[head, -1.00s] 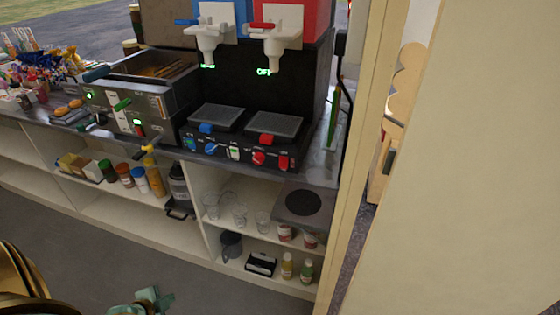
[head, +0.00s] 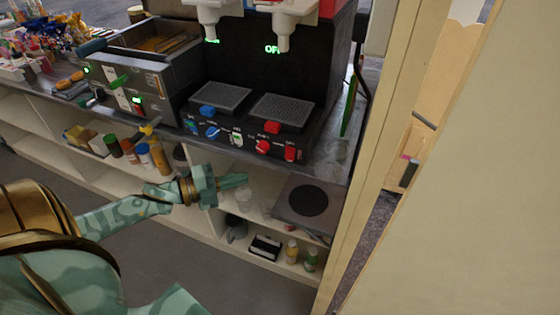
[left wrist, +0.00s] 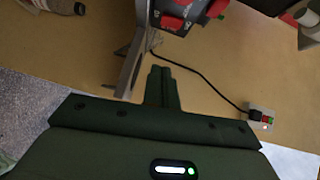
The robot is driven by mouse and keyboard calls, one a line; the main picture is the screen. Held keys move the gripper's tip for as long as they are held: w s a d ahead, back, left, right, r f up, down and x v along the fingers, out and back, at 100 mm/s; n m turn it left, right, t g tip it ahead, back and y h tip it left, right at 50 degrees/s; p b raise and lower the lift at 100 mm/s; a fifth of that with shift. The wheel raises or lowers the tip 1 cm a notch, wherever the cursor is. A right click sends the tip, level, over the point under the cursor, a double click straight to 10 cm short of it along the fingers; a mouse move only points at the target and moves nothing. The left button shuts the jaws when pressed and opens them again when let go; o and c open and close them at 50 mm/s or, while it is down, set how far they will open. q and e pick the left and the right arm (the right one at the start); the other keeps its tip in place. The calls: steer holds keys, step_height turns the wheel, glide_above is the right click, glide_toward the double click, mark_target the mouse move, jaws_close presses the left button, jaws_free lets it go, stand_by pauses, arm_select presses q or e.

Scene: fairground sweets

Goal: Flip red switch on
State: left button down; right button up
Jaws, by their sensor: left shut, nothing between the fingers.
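The slush machine's black front panel (head: 245,140) has a red switch (head: 290,154) at its right end, beside a red knob (head: 262,146). The switch's position is too small to read. A green display above the red side reads OFF, partly cut by the tap (head: 284,40). My left gripper (head: 243,180) is shut and empty, below and in front of the panel, apart from the switch. In the left wrist view its closed fingers (left wrist: 160,75) point towards red and dark machine parts (left wrist: 185,15) at the top. My right gripper is not in view.
A hot plate (head: 308,200) sits on the shelf below the panel at right. A grill unit (head: 130,85) with a protruding yellow-tipped lever (head: 148,129) stands left. A cream post (head: 375,160) bounds the right side. A black cable (left wrist: 205,80) shows in the wrist view.

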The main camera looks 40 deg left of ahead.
arm_select(q)
steer(key=b, duration=0.3)
glide_toward(292, 159)
steer(key=w+d, duration=0.3)
steer(key=d, duration=0.1)
steer(key=shift+w+f, duration=0.3)
steer(key=shift+f, duration=0.05)
steer(key=shift+w+a+b, duration=0.25)
steer(key=shift+w+b, duration=0.05)
steer(key=shift+w, duration=0.35)
steer(key=shift+w+f+b, duration=0.2)
steer(key=shift+f+b, duration=0.15)
steer(key=shift+b, duration=0.45)
steer(key=shift+r, duration=0.35)
